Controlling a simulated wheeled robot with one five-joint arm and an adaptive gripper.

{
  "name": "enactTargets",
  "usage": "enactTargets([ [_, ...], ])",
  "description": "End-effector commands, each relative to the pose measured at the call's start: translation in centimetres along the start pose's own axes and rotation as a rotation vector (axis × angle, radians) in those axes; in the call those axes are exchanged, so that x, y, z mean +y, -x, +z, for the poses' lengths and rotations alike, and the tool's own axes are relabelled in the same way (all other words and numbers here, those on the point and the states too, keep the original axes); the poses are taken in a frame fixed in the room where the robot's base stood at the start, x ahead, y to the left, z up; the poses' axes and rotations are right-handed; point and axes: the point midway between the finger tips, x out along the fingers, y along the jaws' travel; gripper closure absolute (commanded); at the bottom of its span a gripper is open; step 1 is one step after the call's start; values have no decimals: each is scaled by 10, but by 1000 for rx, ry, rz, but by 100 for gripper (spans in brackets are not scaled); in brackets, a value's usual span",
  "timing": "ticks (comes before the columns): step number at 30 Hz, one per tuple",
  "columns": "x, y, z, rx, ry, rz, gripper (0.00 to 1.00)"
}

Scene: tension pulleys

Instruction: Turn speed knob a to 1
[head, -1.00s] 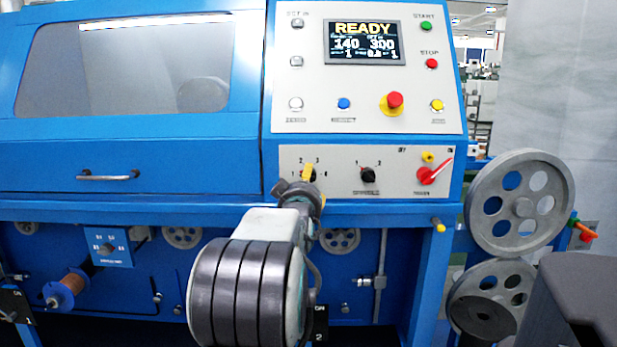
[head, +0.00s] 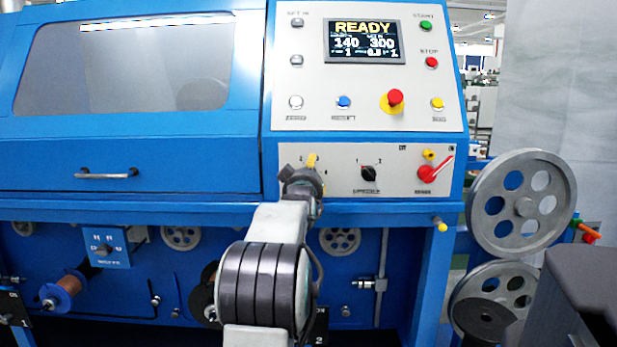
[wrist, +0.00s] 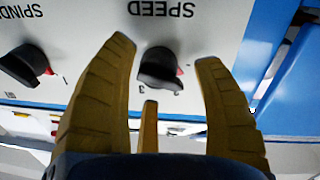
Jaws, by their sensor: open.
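The speed knob (wrist: 158,68) is black with a red mark on its right side in the wrist view, where the panel appears upside down under the word SPEED. I cannot read a number beside the red mark. My gripper (wrist: 167,52) is open, with one yellow finger on each side of the knob. Gaps show between the fingers and the knob, and nothing is gripped. In the head view, my gripper (head: 311,161) is in front of the lower control panel (head: 340,150) and hides the speed knob.
The black spindle knob (head: 369,173) is right of the speed knob in the head view; it also shows at the left of the wrist view (wrist: 25,66). A red rotary switch (head: 428,173) is farther right. Buttons and a READY screen (head: 365,41) are above.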

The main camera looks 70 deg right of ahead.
Motion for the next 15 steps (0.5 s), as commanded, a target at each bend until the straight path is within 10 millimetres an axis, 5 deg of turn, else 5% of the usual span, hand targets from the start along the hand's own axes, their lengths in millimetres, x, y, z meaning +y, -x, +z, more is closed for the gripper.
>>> enactTargets([
  [15,0,-8,0,0,0,0,39],
])
